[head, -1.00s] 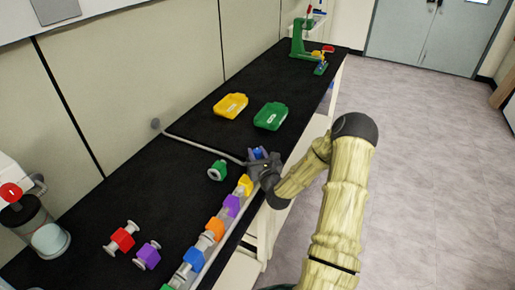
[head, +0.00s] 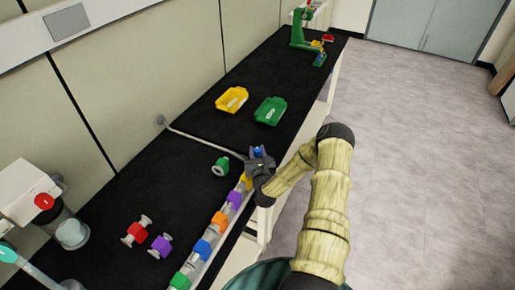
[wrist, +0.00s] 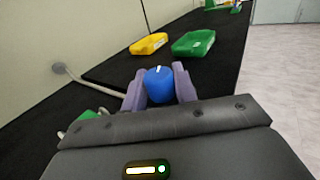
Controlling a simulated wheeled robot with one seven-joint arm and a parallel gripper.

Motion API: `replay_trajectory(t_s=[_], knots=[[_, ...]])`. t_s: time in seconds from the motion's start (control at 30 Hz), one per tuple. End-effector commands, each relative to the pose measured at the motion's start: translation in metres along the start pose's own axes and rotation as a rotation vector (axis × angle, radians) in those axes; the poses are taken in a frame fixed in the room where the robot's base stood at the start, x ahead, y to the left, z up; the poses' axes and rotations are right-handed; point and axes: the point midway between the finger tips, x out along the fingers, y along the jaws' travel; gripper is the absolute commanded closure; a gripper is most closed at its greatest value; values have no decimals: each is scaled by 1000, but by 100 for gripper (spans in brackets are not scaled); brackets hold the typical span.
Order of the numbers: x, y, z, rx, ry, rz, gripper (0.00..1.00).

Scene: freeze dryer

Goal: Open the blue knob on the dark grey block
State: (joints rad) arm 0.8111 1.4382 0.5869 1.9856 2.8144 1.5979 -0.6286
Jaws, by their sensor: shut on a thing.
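The blue knob (wrist: 159,86) with a white mark on top sits between the two purple fingers of my gripper (wrist: 160,90) in the wrist view. The fingers are shut on it, one on each side. In the head view my gripper (head: 258,158) is at the right end of the row of coloured valves, near the table's front edge, with a bit of the blue knob (head: 257,150) showing. The dark grey block under the knob is hidden by my gripper or cannot be told apart from it.
A pipe (head: 200,138) runs from the wall to the knob. Coloured valves (head: 218,220) line the front edge. A loose green valve (head: 221,166) lies close left. A yellow tray (head: 221,105) and a green tray (head: 258,116) stand behind. Red (head: 138,229) and purple (head: 161,245) valves lie at left.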

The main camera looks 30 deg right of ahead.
Motion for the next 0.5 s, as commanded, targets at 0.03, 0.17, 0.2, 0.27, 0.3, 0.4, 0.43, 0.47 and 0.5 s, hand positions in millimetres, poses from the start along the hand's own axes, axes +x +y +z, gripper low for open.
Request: replay_trajectory(t_s=[0.03,0.17,0.2,0.27,0.3,0.4,0.43,0.47,0.5], knots=[[1,0,2,1,-4,-2,94],[1,0,2,0,-5,-4,94],[1,0,2,0,-6,-3,94],[1,0,2,0,-6,-3,94],[1,0,2,0,-6,-3,94],[1,0,2,0,-6,-3,94],[1,0,2,0,-6,-3,70],[1,0,2,0,-6,-3,64],[1,0,2,0,-6,-3,56]])
